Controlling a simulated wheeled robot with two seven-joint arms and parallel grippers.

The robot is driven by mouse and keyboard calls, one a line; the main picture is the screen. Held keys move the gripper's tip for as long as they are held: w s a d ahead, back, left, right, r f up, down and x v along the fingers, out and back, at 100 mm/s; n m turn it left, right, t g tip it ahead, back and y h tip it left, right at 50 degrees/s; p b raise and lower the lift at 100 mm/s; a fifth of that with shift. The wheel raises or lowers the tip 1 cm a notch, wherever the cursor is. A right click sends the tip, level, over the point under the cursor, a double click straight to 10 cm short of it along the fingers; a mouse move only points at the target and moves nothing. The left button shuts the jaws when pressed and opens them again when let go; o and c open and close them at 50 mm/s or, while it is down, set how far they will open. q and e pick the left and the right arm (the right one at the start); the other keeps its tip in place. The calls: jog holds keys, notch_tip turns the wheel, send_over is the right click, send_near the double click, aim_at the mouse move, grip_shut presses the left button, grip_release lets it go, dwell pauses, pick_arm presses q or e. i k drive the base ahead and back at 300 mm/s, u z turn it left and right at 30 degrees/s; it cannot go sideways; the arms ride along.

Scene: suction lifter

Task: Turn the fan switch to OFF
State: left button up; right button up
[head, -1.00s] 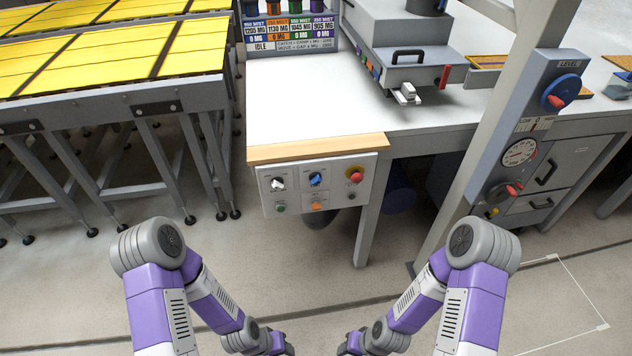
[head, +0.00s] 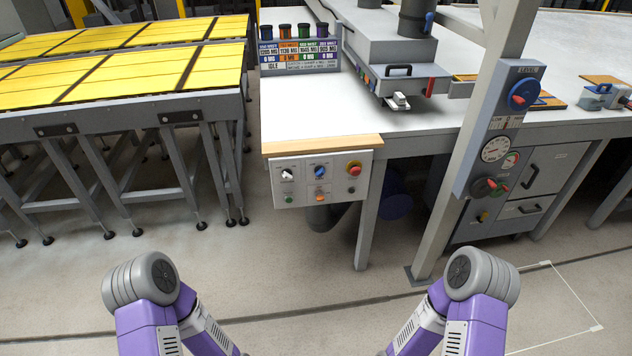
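A grey control panel (head: 304,186) hangs at the front edge of the white table. Below are a green button (head: 289,198), an orange button (head: 320,197) and a small dark one. The labels are too small to read, so I cannot tell which control is the fan switch or its setting. Both my arms reach down out of the bottom of the head view, well short of the panel. Neither gripper shows.
A post with a level box (head: 522,95), dials and a red-handled lever (head: 490,187) stands right of the panel. A roller table with yellow sheets (head: 150,70) is at left. The floor in front is clear.

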aim_at(320, 170)
jog(key=u, duration=0.4)
jog(key=i, duration=1.05)
jog(key=z, duration=0.2)
